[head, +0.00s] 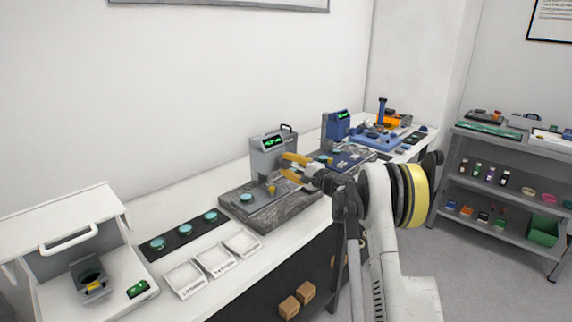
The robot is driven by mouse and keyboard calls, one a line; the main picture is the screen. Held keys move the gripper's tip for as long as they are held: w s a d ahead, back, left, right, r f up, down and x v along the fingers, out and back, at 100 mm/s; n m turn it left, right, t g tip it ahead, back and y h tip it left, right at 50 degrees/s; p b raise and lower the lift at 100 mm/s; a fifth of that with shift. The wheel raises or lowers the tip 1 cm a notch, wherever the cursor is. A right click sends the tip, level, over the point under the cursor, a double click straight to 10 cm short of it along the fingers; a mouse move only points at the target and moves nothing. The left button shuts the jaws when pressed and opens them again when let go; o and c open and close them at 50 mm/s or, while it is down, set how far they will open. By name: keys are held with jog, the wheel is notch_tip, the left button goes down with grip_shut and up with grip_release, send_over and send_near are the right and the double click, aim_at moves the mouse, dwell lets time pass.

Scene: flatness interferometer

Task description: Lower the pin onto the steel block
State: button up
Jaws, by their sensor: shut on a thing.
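The grey gauge (268,159) with a lit green display and a handle on top stands at the back of a dark granite slab (296,208) on the bench. A grey plate (262,202) on the slab bears a round teal disc (246,197) and a small brass-coloured piece (272,188). My gripper (282,165) reaches in from the right, its yellow fingers at the gauge's right side, above the plate. It is shut on a small part there that the fingers hide. I cannot make out the pin, its height or the steel block.
Three teal discs on a dark strip (172,250) and three white trays (242,243) lie left of the slab. A white open housing (70,240) stands farther left. A blue instrument (338,126) stands behind right. A shelf (505,187) is at the right.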

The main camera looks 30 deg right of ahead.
jog(key=shift+n, duration=2.2)
jog(key=o, duration=1.1)
jog(key=shift+w+f, duration=0.1)
jog(key=shift+o, duration=0.2)
jog(key=v, duration=1.2)
